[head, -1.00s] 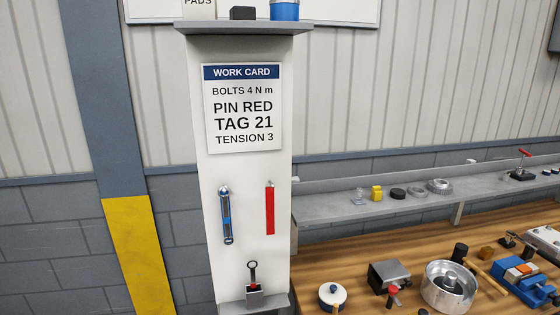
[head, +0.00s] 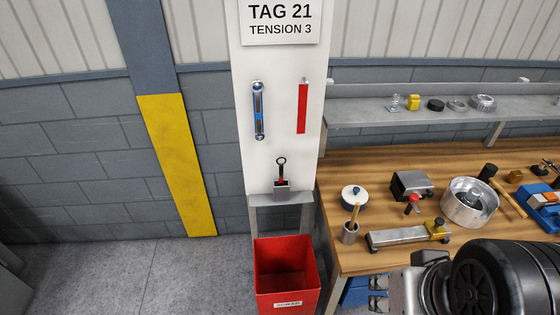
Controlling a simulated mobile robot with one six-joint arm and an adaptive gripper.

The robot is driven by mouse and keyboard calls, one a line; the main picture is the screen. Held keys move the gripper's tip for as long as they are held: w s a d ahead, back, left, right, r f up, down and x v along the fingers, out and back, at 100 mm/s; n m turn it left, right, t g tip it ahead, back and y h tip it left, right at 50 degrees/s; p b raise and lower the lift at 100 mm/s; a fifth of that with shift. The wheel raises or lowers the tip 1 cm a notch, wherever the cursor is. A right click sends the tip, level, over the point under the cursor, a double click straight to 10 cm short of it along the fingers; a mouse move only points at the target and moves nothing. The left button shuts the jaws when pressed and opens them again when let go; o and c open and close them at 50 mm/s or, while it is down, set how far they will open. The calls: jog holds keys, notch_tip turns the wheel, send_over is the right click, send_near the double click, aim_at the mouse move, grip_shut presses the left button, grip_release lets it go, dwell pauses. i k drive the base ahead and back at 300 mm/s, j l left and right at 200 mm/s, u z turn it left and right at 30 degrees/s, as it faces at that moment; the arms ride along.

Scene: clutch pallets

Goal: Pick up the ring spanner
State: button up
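Two tools on the white post could be the ring spanner. A blue-and-dark tool with rounded metal ends (head: 258,110) hangs upright on the post's face. A dark tool with an open ring at its top (head: 281,164) stands in a small holder on a grey ledge below, its lower end hidden. I cannot tell for certain which is the ring spanner. Part of my arm shows at the bottom right, over the bench front. My gripper's fingers are not in view.
A red strip (head: 302,108) hangs beside the blue tool. A red bin (head: 287,275) stands on the floor under the ledge (head: 304,197). The wooden bench (head: 340,178) on the right holds several parts, including a metal drum (head: 469,203). The floor left of the bin is clear.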

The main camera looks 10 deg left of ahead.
aim_at(281, 163)
jog(key=j+u, duration=0.35)
jog(key=j, duration=1.1)
